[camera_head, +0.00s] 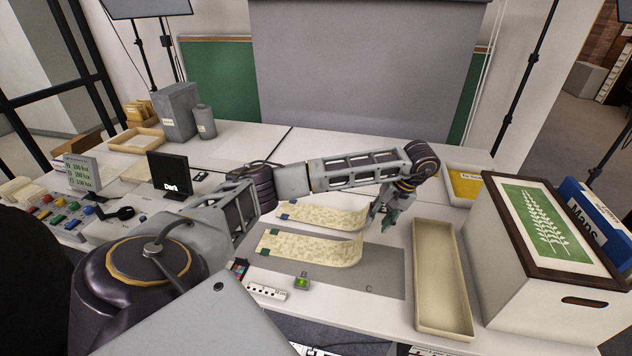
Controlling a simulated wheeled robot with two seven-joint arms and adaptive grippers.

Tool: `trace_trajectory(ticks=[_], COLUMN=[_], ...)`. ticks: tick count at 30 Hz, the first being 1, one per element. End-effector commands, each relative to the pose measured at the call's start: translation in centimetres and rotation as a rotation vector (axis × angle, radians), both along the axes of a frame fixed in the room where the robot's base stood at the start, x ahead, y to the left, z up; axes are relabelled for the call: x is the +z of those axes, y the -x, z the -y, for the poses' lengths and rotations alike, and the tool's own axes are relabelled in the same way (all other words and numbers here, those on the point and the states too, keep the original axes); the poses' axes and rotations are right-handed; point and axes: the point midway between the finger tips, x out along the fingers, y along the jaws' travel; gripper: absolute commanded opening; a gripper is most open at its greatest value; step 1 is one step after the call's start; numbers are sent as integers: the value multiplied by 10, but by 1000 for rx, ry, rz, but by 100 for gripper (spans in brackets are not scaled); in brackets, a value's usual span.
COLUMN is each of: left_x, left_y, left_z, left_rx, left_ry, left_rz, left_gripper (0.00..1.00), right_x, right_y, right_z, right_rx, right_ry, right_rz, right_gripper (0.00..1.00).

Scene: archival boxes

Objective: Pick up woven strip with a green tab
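Two pale woven strips lie side by side on the table. The nearer woven strip with a green tab (310,248) has dark green marks at its left end, and its right end curls upward. The farther woven strip with a blue tab (325,214) has blue marks at its left end. My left gripper (379,222) points down at the right ends of the strips, close to the curled end of the green-tabbed one. I cannot tell whether its fingers touch or hold that strip. My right gripper is not in view.
A long empty beige tray (442,322) stands right of the grey mat (385,285), beside a large white box (525,305) with a framed leaf print. A small green-lit device (302,283) sits at the near mat edge.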

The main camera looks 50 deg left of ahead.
Motion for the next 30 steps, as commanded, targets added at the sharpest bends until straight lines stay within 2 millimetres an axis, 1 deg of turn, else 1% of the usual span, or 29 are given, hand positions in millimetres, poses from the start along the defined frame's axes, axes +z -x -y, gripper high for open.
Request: trace_trajectory(ticks=[1,9,16,22,30], left_x=[-2,-1,-6,-22,-54], left_y=[0,0,0,3,9], left_z=[0,1,0,-5,-13], left_rx=[1,1,1,2,3], left_ry=[2,3,5,3,5], left_rz=[1,2,2,0,0], left_gripper=[35,35,35,35,35], right_x=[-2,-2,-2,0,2], right_y=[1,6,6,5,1], right_z=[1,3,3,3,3], right_rx=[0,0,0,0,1], right_ry=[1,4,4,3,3], right_rz=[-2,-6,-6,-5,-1], right_gripper=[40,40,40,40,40])
